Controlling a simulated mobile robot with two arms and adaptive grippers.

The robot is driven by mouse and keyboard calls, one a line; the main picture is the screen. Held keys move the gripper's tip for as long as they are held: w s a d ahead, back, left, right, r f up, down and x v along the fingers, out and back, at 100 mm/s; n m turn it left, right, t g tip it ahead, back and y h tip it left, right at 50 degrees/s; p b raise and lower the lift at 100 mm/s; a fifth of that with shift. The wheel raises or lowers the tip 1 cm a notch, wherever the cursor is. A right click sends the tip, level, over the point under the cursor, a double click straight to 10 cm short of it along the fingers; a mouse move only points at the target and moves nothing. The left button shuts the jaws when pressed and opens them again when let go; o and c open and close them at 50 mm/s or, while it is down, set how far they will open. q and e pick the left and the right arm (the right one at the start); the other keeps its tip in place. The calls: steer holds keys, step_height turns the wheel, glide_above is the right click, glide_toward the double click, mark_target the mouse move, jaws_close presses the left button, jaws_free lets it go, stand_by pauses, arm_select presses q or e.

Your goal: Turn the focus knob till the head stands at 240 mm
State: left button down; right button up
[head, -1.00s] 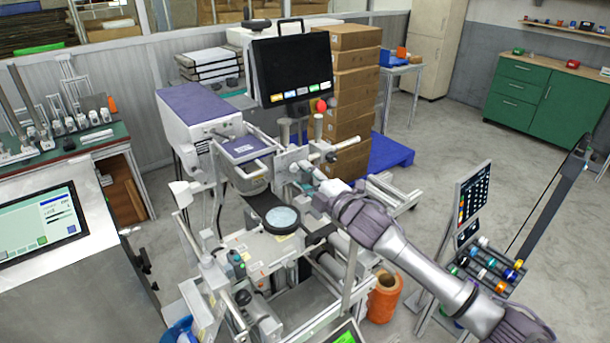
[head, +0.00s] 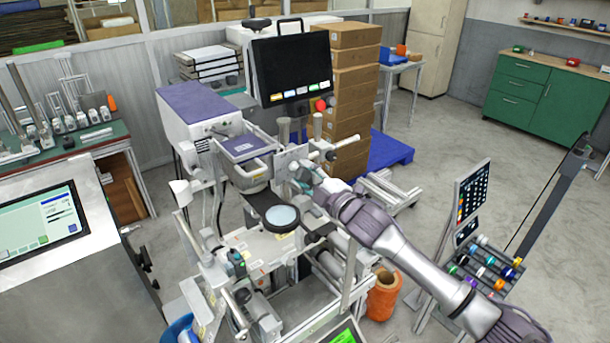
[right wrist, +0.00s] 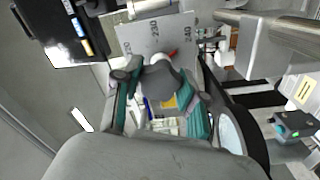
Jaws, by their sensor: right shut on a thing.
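My right gripper (head: 309,176) reaches in from the right to the column of the laser machine. The right wrist view shows its teal-padded fingers (right wrist: 162,103) shut on the dark grey focus knob (right wrist: 163,82). The purple-topped head (head: 243,147) hangs left of the gripper. My left gripper is not in view.
A round magnifier lens (head: 282,217) stands below the head. A black monitor (head: 291,70) is above, with stacked boxes (head: 352,85) behind.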

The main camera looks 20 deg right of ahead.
steer(key=o, duration=0.8)
step_height(320, 180, down, 2)
steer(key=shift+s+a+f, duration=0.1)
steer(key=shift+s+f, duration=0.05)
steer(key=shift+f, duration=0.1)
steer(key=o, duration=0.4)
steer(key=shift+f, duration=0.1)
steer(key=shift+c, duration=0.2)
steer(key=v, duration=1.1)
steer(key=shift+s+d+r, duration=0.3)
steer(key=shift+r, duration=0.3)
steer(key=shift+s+r, duration=0.1)
steer(key=shift+s, duration=0.05)
